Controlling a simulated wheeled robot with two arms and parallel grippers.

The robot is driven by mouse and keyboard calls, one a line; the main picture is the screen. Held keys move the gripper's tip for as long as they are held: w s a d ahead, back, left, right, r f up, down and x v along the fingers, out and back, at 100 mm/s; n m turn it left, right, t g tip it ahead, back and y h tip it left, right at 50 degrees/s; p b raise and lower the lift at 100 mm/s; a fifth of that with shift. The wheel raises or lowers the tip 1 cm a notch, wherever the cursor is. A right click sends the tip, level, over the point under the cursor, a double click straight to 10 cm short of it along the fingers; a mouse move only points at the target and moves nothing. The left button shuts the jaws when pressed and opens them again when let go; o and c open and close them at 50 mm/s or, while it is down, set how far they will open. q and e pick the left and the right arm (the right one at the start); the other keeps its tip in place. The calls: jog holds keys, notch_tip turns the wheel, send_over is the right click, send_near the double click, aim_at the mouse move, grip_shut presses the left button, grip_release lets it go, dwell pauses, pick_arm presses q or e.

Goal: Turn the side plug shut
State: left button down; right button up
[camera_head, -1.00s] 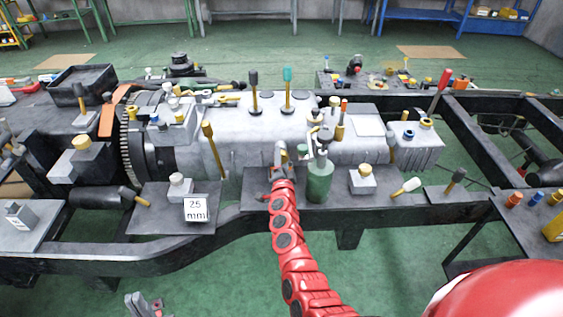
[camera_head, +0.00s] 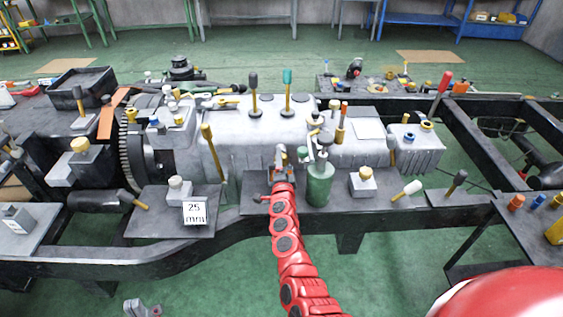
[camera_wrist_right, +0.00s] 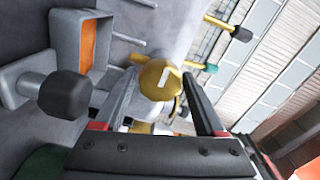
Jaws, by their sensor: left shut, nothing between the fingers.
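The side plug appears to be the round gold knob with a pale mark on its face (camera_wrist_right: 160,80), in the right wrist view. My right gripper (camera_wrist_right: 160,72) has its two fingers apart, one on each side of the knob; I cannot tell whether they touch it. In the head view my right gripper (camera_head: 281,154) is at the near side of the grey housing (camera_head: 240,150), and the knob is hidden there. My left gripper (camera_head: 142,308) is shut and empty at the bottom edge, low in front of the frame.
A green cylinder (camera_head: 319,184) stands close to the right of my right gripper. A black-knobbed lever (camera_wrist_right: 65,94) and an orange-lined box (camera_wrist_right: 92,45) are close by on the left of the wrist view. A "25 mm" sign (camera_head: 195,212) stands further left.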

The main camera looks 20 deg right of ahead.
jog(key=shift+o, duration=0.8)
jog(key=shift+s, duration=0.1)
jog(key=v, duration=1.7)
jog(key=shift+b, duration=0.3)
jog(key=shift+s+r, duration=0.1)
